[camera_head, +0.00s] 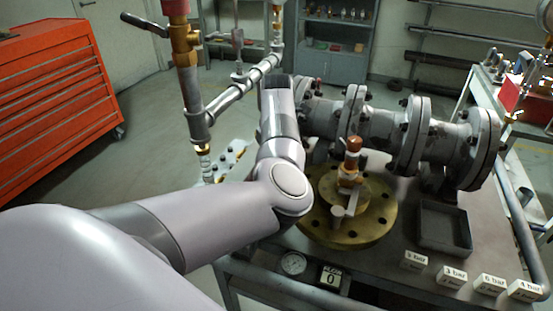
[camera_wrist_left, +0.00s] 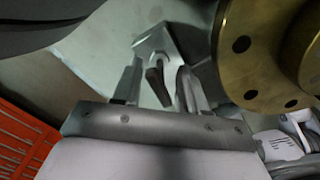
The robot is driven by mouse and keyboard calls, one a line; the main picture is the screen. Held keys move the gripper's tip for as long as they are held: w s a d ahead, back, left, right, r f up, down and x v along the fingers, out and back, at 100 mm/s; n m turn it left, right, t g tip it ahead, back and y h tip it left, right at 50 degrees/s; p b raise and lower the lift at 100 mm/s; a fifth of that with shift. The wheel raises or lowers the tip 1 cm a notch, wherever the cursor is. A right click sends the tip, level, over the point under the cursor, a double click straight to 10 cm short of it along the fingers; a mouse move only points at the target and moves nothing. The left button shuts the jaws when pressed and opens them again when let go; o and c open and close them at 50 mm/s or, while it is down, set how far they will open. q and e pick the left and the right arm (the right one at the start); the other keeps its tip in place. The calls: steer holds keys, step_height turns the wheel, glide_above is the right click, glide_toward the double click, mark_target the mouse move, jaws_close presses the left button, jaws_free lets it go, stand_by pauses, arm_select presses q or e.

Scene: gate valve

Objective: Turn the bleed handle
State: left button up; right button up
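No handle is labelled as the bleed handle, so I cannot tell which it is. A black lever (camera_head: 145,24) sticks out left from a brass valve (camera_head: 185,42) on the upright pipe. A copper-capped brass fitting (camera_head: 352,165) with a small grey arm stands on the round brass flange (camera_head: 345,228). My left arm crosses the middle of the head view, and its fingers are hidden there. In the left wrist view my left gripper (camera_wrist_left: 157,90) has its fingers apart. A narrow brown piece (camera_wrist_left: 157,86) shows between them; whether they touch it is unclear. My right gripper is out of view.
A large flanged grey pipe (camera_head: 383,135) runs along the back of the bench. An empty dark tray (camera_head: 444,227), a gauge (camera_head: 293,263) and several pressure blocks (camera_head: 490,284) sit at the right and front. A red tool cabinet (camera_head: 55,85) stands left, with open floor between.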

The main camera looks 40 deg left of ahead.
arm_select(q)
jaws_close()
steer(key=shift+r+m, duration=0.1)
steer(key=shift+m, duration=0.3)
steer(key=m+p, duration=0.2)
steer(key=m, duration=0.1)
steer(key=shift+m+p, duration=0.3)
steer(key=m+p, duration=0.3)
steer(key=m, duration=0.2)
steer(key=m+p, duration=0.1)
steer(key=m, duration=0.2)
steer(key=c, duration=0.6)
jaws_free()
steer(key=shift+m, duration=2)
steer(key=shift+o, duration=0.2)
